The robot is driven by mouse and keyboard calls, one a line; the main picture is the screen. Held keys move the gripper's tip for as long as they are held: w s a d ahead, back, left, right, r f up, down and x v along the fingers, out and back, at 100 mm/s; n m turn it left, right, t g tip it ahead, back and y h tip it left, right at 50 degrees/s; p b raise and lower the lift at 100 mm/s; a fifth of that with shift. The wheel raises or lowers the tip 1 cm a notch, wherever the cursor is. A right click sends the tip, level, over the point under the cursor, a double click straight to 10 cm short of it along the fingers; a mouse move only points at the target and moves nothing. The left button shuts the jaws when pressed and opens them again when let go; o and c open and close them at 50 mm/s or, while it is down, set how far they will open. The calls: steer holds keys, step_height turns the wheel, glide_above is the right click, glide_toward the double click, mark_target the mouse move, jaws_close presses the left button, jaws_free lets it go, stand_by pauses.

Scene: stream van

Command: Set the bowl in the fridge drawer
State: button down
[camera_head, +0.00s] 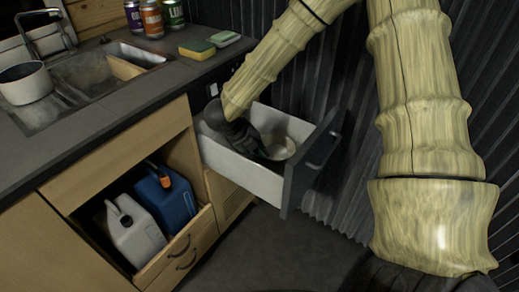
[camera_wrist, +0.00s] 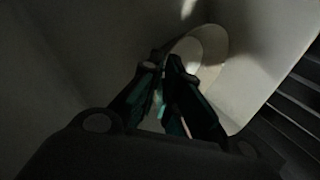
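The fridge drawer (camera_head: 238,171) is pulled open at the end of the counter, with white inner walls and a dark front. A pale round bowl (camera_head: 281,148) is inside it, towards the front end. My gripper (camera_head: 262,153) reaches down into the drawer at the bowl's left side. In the wrist view the bowl (camera_wrist: 213,50) is just beyond the fingertips (camera_wrist: 163,68), which are close together at its near rim. The fingers hide part of the bowl. Whether they grip the rim or only stand beside it is unclear, as is whether the bowl touches the drawer floor.
The counter (camera_head: 120,105) holds a sink (camera_head: 85,75), a pot (camera_head: 25,83), several cans (camera_head: 152,18) and sponges (camera_head: 197,49). Below, an open compartment holds a white jug (camera_head: 135,235) and a blue jug (camera_head: 168,200). A corrugated wall stands behind the drawer.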

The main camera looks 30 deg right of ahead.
steer(key=c, duration=1.6)
jaws_free()
steer(key=shift+c, duration=0.2)
steer(key=shift+r, duration=0.55)
steer(key=p+v, duration=0.2)
steer(key=v, duration=1)
steer(key=shift+r, duration=0.1)
